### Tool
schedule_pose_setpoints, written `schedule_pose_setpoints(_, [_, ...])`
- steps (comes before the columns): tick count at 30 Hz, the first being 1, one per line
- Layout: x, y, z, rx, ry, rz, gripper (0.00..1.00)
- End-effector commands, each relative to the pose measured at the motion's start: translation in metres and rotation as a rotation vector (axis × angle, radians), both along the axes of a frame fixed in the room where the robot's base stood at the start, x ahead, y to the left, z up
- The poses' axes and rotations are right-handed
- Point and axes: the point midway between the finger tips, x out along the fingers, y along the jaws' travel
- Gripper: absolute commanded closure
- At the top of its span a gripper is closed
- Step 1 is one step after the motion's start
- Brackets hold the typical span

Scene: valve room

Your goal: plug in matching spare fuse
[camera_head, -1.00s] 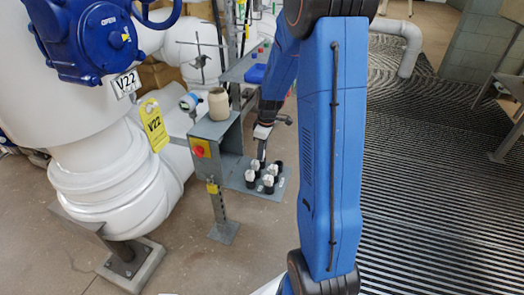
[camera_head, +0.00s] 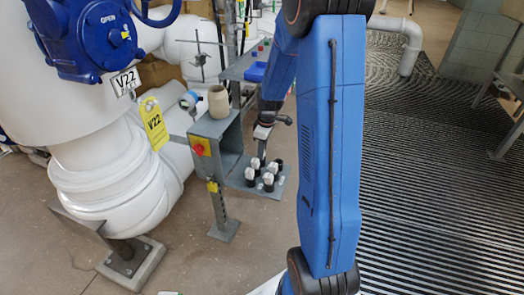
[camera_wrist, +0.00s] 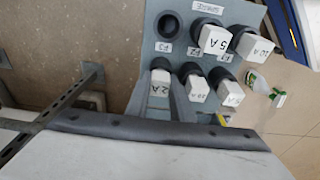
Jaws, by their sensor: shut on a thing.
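A grey fuse panel (camera_wrist: 148,45) carries two rows of round black holders with white fuses. One holder (camera_wrist: 168,25) in the upper row is empty and dark. The upper row also has a fuse marked 5 A (camera_wrist: 215,40) and one that seems to read 10 A (camera_wrist: 254,46). In the lower row, a fuse marked 2 A (camera_wrist: 160,82) sits between the fingers of my gripper (camera_wrist: 161,98). I cannot tell whether it is still seated. Two more lower fuses (camera_wrist: 198,88) have hard-to-read labels. In the head view, my gripper (camera_head: 261,150) points down at the fuse cluster.
A grey stand (camera_head: 222,130) with a red knob (camera_head: 198,150) and a beige pot (camera_head: 218,102) stands left of the panel. A white pipe with a blue valve (camera_head: 90,40) is further left. Striped floor (camera_head: 430,190) lies open at right.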

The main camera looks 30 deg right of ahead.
Motion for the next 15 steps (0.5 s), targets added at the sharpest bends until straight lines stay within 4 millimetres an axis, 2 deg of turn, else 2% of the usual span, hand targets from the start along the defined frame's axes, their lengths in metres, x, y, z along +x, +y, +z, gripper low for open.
schedule_pose_setpoints(13, [0.0,0.0,-0.0023,0.0,0.0,0.0,1.0])
schedule_pose_setpoints(14, [0.0,0.0,-0.0023,0.0,0.0,0.0,0.77])
schedule_pose_setpoints(15, [0.0,0.0,-0.0023,0.0,0.0,0.0,0.67])
